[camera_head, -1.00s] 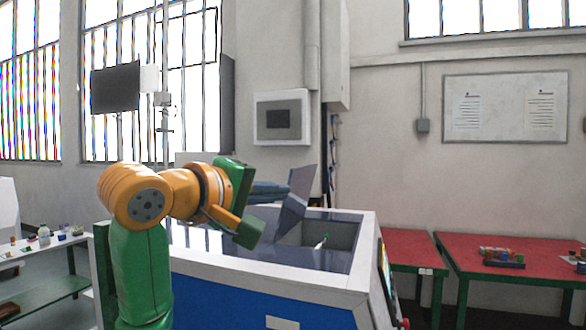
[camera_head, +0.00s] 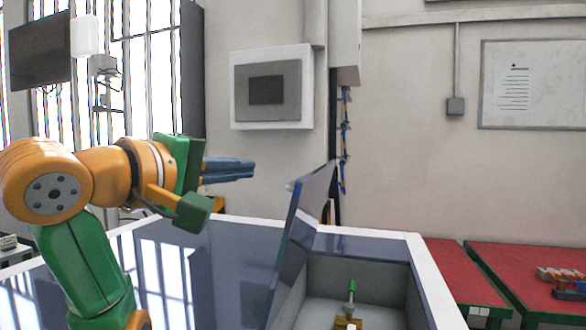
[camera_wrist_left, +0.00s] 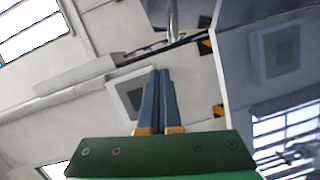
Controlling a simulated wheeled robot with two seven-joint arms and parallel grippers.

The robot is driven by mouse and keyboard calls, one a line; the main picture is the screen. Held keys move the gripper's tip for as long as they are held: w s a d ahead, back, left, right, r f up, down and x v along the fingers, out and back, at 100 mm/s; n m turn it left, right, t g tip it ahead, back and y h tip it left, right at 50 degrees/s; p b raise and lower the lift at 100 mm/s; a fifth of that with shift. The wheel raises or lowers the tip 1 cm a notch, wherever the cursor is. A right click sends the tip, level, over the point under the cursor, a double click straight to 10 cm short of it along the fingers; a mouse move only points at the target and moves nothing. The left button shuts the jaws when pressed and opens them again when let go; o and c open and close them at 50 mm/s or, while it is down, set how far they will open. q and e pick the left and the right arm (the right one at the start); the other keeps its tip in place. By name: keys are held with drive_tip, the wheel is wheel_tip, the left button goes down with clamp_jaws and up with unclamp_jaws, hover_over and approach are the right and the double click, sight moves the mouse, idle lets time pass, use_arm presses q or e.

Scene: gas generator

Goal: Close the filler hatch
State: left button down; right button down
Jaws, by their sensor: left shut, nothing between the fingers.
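The filler hatch (camera_head: 300,240) is a dark, glossy panel standing open, tilted up at the left edge of the grey filler opening (camera_head: 385,280) in the machine's top. Inside the opening is a green-topped fitting (camera_head: 351,290). My left gripper (camera_head: 252,170) is shut and empty, its blue fingers pointing right, to the left of the hatch's upper edge and apart from it in the picture. In the left wrist view the closed fingers (camera_wrist_left: 158,75) point up the picture, and the dark hatch (camera_wrist_left: 275,80) seems to fill the right side. My right gripper is not in view.
The machine's glossy dark top (camera_head: 200,265) has a white rim and lies below my left arm. Red tables (camera_head: 530,270) stand at the right with small items. A grey-white wall box (camera_head: 270,88) hangs behind. The space above the opening is clear.

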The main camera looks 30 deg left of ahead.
use_arm(q)
drive_tip(key=w+d+p, duration=0.1)
drive_tip(key=w, duration=0.2)
drive_tip(key=w+d+p, duration=0.1)
drive_tip(key=w+p, duration=0.1)
drive_tip(key=w, duration=0.1)
drive_tip(key=w+d+p, duration=0.1)
drive_tip(key=w+p, duration=0.1)
drive_tip(key=w, duration=0.2)
drive_tip(key=shift+d+f, duration=0.35)
drive_tip(key=shift+s+d, duration=0.2)
drive_tip(key=shift+d, duration=0.3)
drive_tip(key=shift+w+a+f, duration=0.1)
drive_tip(key=shift+w, duration=0.1)
